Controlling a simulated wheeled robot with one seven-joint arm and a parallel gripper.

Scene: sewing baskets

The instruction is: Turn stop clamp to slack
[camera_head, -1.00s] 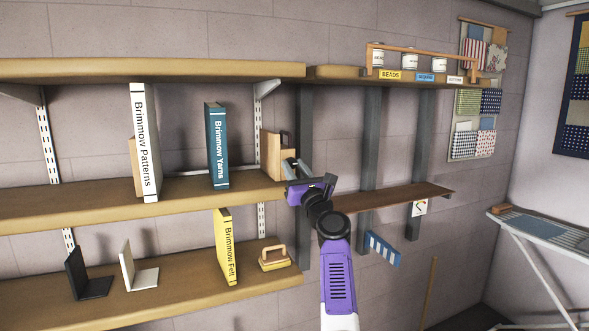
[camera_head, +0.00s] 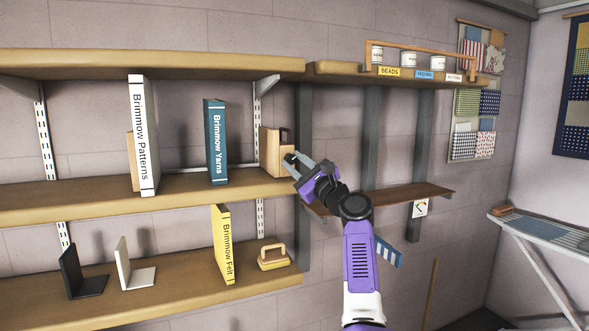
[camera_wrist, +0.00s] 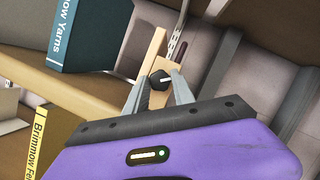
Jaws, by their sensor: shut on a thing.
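The wooden stop (camera_head: 270,149) stands at the right end of the middle shelf, with a dark upright part at its back right. Its clamp knob is black and faceted and shows in the wrist view (camera_wrist: 159,79). My gripper (camera_head: 296,160) reaches it from the right. In the wrist view my gripper (camera_wrist: 163,84) has its two grey fingers on either side of the knob, shut on it. The fingers hide part of the knob in the head view. I cannot read any slack or tight mark on it.
A teal Brimmow Yarns book (camera_head: 216,142) and a white Brimmow Patterns book (camera_head: 146,135) stand left on the same shelf. A yellow Brimmow Felt book (camera_head: 225,245) and a wooden-handled block (camera_head: 273,257) are below. A dark brown shelf (camera_head: 390,199) lies to the right.

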